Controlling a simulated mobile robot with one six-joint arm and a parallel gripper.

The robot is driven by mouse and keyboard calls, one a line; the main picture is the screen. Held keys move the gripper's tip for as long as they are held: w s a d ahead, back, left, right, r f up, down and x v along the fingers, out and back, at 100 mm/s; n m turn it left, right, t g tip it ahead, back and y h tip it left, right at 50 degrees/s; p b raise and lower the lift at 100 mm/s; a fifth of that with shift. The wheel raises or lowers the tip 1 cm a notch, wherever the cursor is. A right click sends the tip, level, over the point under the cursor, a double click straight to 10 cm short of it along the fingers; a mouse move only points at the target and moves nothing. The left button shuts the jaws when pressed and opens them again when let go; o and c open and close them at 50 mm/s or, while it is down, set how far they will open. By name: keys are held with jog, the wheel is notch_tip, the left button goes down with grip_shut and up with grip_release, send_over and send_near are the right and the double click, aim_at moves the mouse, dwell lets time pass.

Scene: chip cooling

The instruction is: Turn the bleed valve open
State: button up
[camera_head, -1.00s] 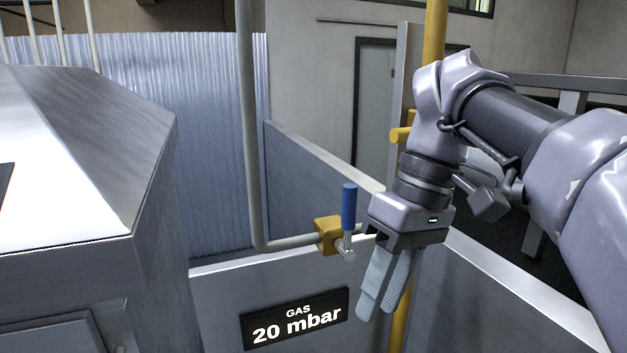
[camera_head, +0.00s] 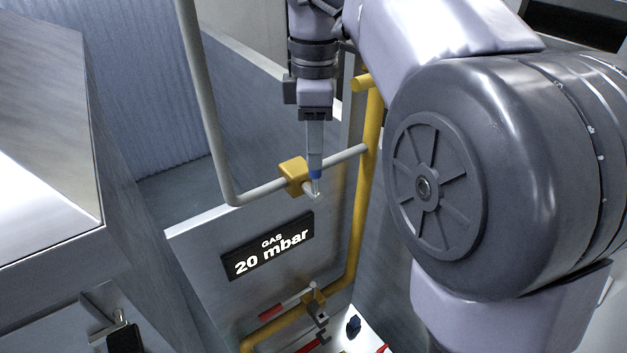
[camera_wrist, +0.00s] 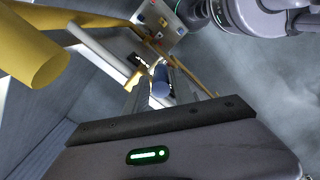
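The bleed valve is a yellow block (camera_head: 294,176) on the grey pipe, with a metal stem and a blue lever handle (camera_head: 316,174). In the head view, my gripper (camera_head: 315,165) points down over the handle and its fingers hide most of the blue. In the wrist view, the blue handle (camera_wrist: 162,82) lies between the two fingers of my gripper (camera_wrist: 160,88). I cannot tell whether the fingers press on it or stand slightly apart from it.
A grey wall panel with a "GAS 20 mbar" sign (camera_head: 267,246) is below the valve. A yellow pipe (camera_head: 362,200) runs down to the right. A red-handled valve (camera_head: 287,302) sits lower. A large grey cabinet (camera_head: 45,150) stands at left.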

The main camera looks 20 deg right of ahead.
aim_at(315, 172)
notch_tip(315, 172, down, 4)
jog(key=shift+s+d+f+b, duration=0.1)
jog(key=shift+s+f+b, duration=0.1)
jog(key=shift+b, duration=0.3)
jog(key=shift+w+f, duration=0.15)
jog(key=shift+f, duration=0.4)
grip_shut()
dwell(0.7)
